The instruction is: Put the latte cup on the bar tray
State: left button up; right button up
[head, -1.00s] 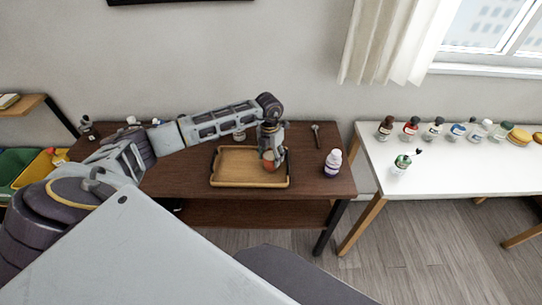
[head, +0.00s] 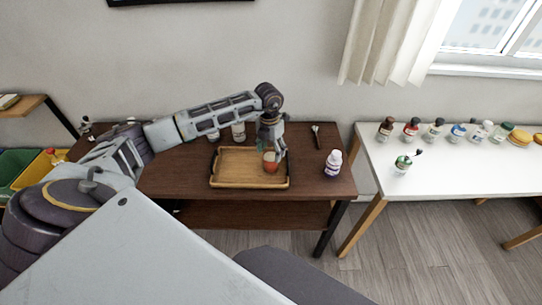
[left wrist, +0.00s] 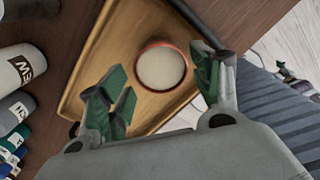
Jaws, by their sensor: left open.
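The latte cup (head: 270,164) is reddish-orange and stands upright on the right part of the wooden bar tray (head: 231,178). In the left wrist view the cup (left wrist: 161,67) shows its pale round top from above, resting on the tray (left wrist: 118,40). My left gripper (head: 273,149) is above and just behind the cup. In the left wrist view its green-padded fingers (left wrist: 163,95) are spread wide, with the cup beyond and between them, and nothing is held. My right gripper is in neither view.
A white bottle with a purple base (head: 333,164) stands right of the tray on the brown table (head: 325,188). A spoon-like utensil (head: 316,136) lies behind it. Several bottles and a burger (head: 519,137) stand on the white table (head: 450,175) at right.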

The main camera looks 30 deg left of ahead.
aim_at(270, 155)
pick_arm(q)
notch_tip(270, 155, up, 8)
jog(key=shift+a+r+b, duration=0.15)
jog(key=shift+r+b, duration=0.1)
jog(key=shift+b, duration=0.15)
dwell(0.6)
